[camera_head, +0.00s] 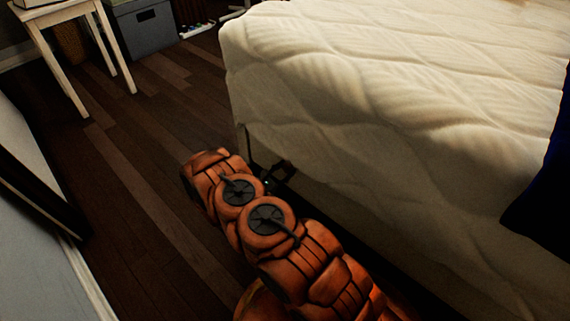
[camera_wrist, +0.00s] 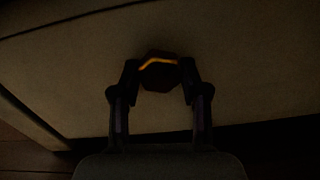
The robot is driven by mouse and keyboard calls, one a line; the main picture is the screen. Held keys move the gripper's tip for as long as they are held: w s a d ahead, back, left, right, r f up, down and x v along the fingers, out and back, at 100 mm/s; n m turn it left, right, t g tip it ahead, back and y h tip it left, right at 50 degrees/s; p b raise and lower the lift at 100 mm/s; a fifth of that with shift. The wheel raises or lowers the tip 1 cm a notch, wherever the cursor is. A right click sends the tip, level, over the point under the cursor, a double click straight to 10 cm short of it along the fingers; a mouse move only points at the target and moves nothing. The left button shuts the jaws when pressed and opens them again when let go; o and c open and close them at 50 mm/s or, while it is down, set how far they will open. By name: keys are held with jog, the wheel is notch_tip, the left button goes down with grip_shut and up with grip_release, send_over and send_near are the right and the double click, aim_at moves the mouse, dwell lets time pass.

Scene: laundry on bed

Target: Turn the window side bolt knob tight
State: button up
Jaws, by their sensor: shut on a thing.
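In the wrist view a dark, many-sided knob (camera_wrist: 158,76) with an orange-lit upper edge sits against the beige side of the bed (camera_wrist: 60,85). My gripper (camera_wrist: 160,82) has one finger on each side of the knob and is shut on it. The view is dim, so the knob's details and any bolt behind it cannot be made out. In the head view my gripper (camera_head: 279,177) is a small dark shape low at the bed's near corner, partly behind my orange arm. The knob cannot be made out there.
The bed with its cream quilt (camera_head: 400,90) fills the right side. A dark blue cloth (camera_head: 545,190) hangs at the right edge. A white table (camera_head: 65,20) and a grey box (camera_head: 145,28) stand at the back left. The wooden floor (camera_head: 130,130) to the left is clear.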

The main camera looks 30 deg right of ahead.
jog(key=shift+r+m+p, duration=0.25)
jog(key=shift+m+p, duration=0.15)
jog(key=shift+p, duration=0.6)
jog(key=shift+m+p, duration=0.4)
jog(key=shift+p, duration=0.5)
jog(key=shift+f+m+p, duration=0.15)
jog(key=shift+m+p, duration=0.65)
jog(key=shift+p, duration=0.45)
jog(key=m+p, duration=0.2)
jog(key=m, duration=0.1)
jog(key=m+p, duration=0.1)
jog(key=m, duration=0.3)
jog(key=shift+w+m+p, duration=0.1)
jog(key=shift+m+p, duration=0.25)
jog(key=shift+m, duration=0.05)
jog(key=m, duration=1)
jog(key=shift+m, duration=1.8)
